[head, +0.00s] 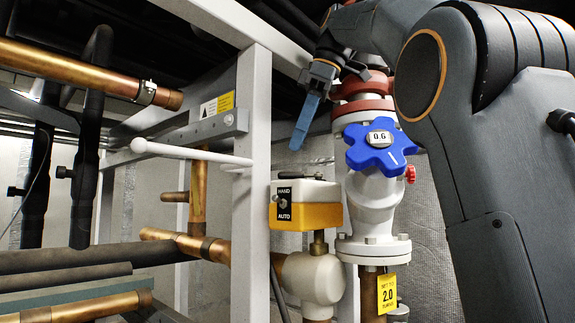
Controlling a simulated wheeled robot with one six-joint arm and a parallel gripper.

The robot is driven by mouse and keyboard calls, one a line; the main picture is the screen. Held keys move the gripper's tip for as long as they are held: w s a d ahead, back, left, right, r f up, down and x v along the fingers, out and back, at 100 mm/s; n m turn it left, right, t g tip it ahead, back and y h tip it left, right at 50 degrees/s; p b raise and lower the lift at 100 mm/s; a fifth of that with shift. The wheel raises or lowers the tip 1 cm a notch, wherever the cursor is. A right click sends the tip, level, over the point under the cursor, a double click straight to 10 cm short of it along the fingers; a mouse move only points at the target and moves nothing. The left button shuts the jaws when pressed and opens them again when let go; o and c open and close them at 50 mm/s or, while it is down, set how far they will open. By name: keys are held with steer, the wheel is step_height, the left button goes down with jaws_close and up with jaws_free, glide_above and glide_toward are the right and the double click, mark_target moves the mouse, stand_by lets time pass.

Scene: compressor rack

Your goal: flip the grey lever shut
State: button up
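A pale grey lever (192,153) with a round knob at its left end lies nearly level in front of the rack. Its right end is at the white upright post. My gripper (302,135) hangs from above, right of the post, with its blue fingertips pointing down. It is above the yellow and white HAND/AUTO box and apart from the lever, up and to its right. The fingers show edge-on as one blue shape, so any gap between them is hidden. I see nothing held.
The white post (252,200) stands between lever and gripper. The HAND/AUTO box (318,215) is below the gripper. A blue handwheel (372,158) marked 0.6 is close on its right. Copper pipes (90,72) and dark pipes fill the left.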

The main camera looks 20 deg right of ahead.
mark_target(289, 173)
steer(key=shift+x, duration=3.05)
steer(key=shift+c, duration=0.3)
jaws_close()
